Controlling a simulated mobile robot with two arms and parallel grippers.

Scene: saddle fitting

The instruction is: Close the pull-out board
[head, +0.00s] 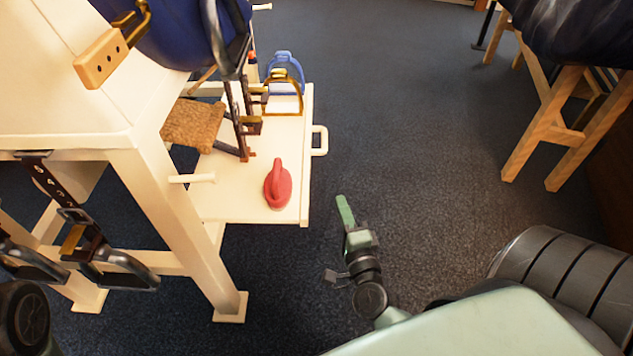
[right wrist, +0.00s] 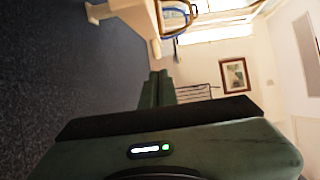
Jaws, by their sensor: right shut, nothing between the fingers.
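The pull-out board (head: 238,196) is a cream shelf that sticks out to the right from the cream saddle stand (head: 170,200). A pale loop handle (head: 320,141) is on its right edge. My right gripper (head: 345,210) is shut and empty, to the right of and below the board's near corner in the head view, apart from board and handle. The right wrist view shows its green fingers (right wrist: 161,88) together, with cream parts beyond them. My left gripper is not in view.
Straps hang over the board. Dark floor right of it is clear. A wooden trestle (head: 545,125) stands far right.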

